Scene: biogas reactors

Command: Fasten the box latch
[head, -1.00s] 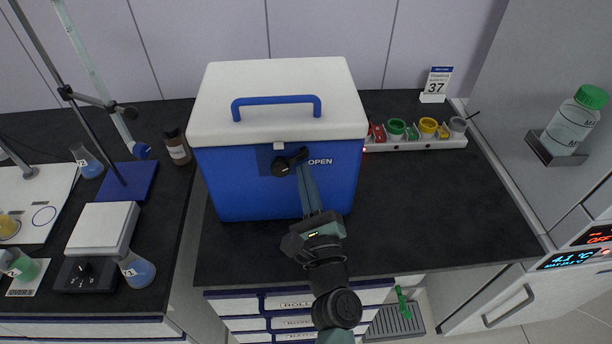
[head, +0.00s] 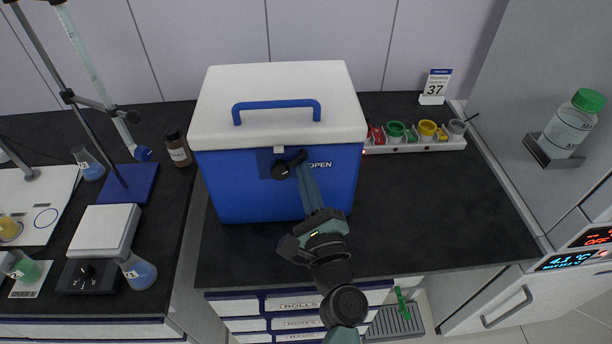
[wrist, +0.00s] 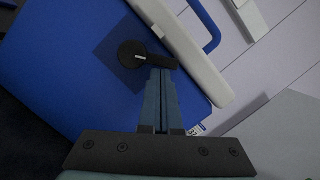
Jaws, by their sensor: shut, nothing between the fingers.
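The blue box (head: 240,185) with a white lid (head: 275,80) and blue handle stands on the dark bench with its lid down. Its black latch knob (head: 281,170) sits on the front face below a small white tab (head: 279,150). A short lever points right from the knob, beside the word OPEN. In the wrist view the latch (wrist: 132,54) shows a white mark, and its lever runs across my fingertips. My gripper (head: 305,166) is shut and empty, its tips at the lever, seemingly touching it. The tips also show in the wrist view (wrist: 160,75).
A white rack (head: 420,144) with coloured-lid containers stands right of the box. A brown bottle (head: 177,148) stands close to its left, past a gap between benches. The bench right of the box (head: 440,210) is clear.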

